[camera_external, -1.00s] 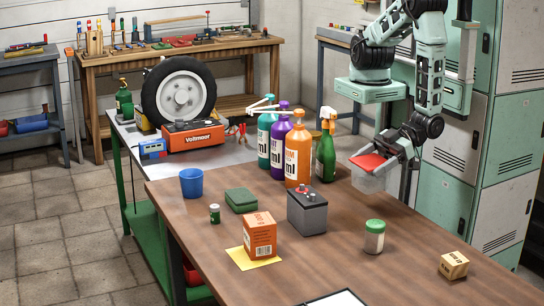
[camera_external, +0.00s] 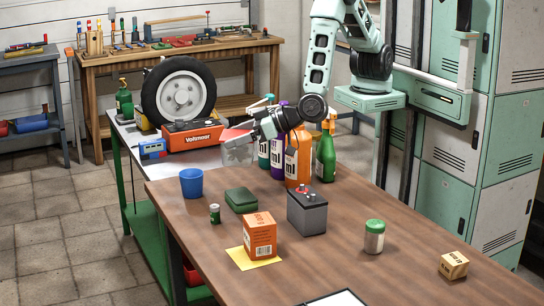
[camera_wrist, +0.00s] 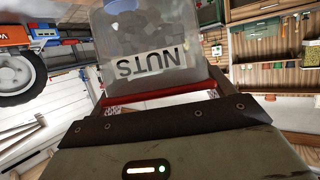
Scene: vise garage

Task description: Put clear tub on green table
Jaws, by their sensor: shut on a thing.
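The clear tub (camera_external: 237,154) hangs in the air in my gripper (camera_external: 240,137), with its red lid near the fingers. In the wrist view the tub (camera_wrist: 150,35) is see-through, labelled NUTS, and fills the top middle. My gripper (camera_wrist: 160,98) is shut on it there. The green table (camera_external: 138,131) stands at the left, with a grey top and green legs. The tub is above the gap or edge area between the green table and the brown table; its exact height over them is hard to tell.
The green table bears a wheel (camera_external: 180,92), a Voltmeter box (camera_external: 192,135), a blue device (camera_external: 152,148) and a green spray bottle (camera_external: 124,103). A blue cup (camera_external: 192,183) and tall bottles (camera_external: 298,157) stand on the brown table (camera_external: 330,265). The green table's near strip looks clear.

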